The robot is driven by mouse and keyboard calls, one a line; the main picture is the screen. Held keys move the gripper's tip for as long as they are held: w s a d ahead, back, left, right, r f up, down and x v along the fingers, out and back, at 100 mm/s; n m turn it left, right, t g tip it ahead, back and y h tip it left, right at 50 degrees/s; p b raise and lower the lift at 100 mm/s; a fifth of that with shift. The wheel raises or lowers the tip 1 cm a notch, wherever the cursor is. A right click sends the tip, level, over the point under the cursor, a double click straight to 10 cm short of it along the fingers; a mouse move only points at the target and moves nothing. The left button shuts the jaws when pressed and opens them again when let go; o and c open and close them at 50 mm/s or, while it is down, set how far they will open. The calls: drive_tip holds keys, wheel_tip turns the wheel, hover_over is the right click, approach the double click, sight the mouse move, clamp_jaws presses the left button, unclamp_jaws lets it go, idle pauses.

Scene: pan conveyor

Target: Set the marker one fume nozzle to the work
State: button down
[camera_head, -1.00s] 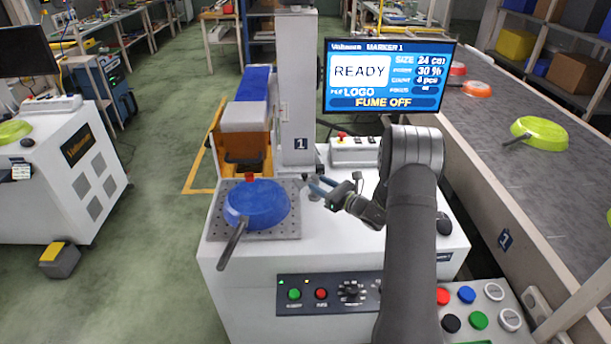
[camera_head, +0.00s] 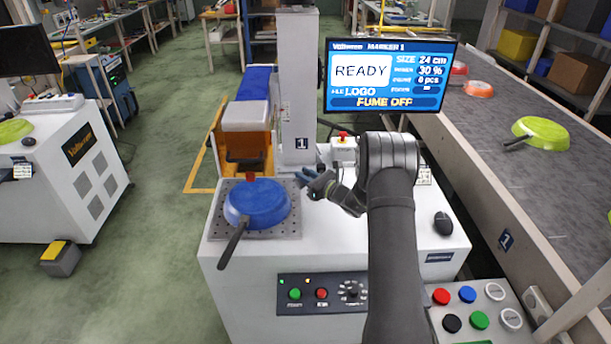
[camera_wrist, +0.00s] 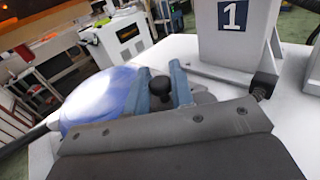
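My gripper (camera_head: 308,177) is just right of the blue pan on marker one. In the wrist camera view its two blue-grey fingers (camera_wrist: 158,82) stand apart. A dark round knob (camera_wrist: 160,88) sits between them, very close to the fingers; I take it for the fume nozzle's handle. The rest of the nozzle is mostly hidden by the gripper. The blue pan (camera_head: 258,203) lies upside down on the perforated plate (camera_head: 286,229), its handle toward the front. It also shows in the wrist view (camera_wrist: 90,103). The marker one screen (camera_head: 388,76) reads READY and FUME OFF.
The marker's white column (camera_head: 297,90) stands behind the plate. A small box with a red button (camera_head: 343,148) is behind my arm. The conveyor (camera_head: 520,175) at right carries a green pan (camera_head: 541,133). A button panel (camera_head: 476,312) is at the front right.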

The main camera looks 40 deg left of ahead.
drive_tip(key=shift+w+a+m+t, duration=0.1)
drive_tip(key=shift+a+m+t, duration=0.15)
drive_tip(key=shift+m+t, duration=0.55)
drive_tip(key=shift+w+a+m+t, duration=0.15)
drive_tip(key=shift+m+t, duration=0.25)
drive_tip(key=shift+t, duration=0.7)
drive_tip(key=shift+w+a+m+t+h, duration=0.15)
drive_tip(key=shift+m+t+h, duration=0.2)
drive_tip(key=shift+m+t, duration=0.35)
drive_tip(key=shift+w+a+m+t+h, duration=0.15)
drive_tip(key=shift+m+t+h, duration=0.25)
drive_tip(key=shift+t, duration=0.5)
drive_tip(key=shift+s, duration=0.1)
drive_tip(key=c, duration=1.3)
unclamp_jaws()
drive_tip(key=shift+c, duration=0.2)
drive_tip(key=v, duration=1.7)
drive_tip(key=shift+d, duration=0.2)
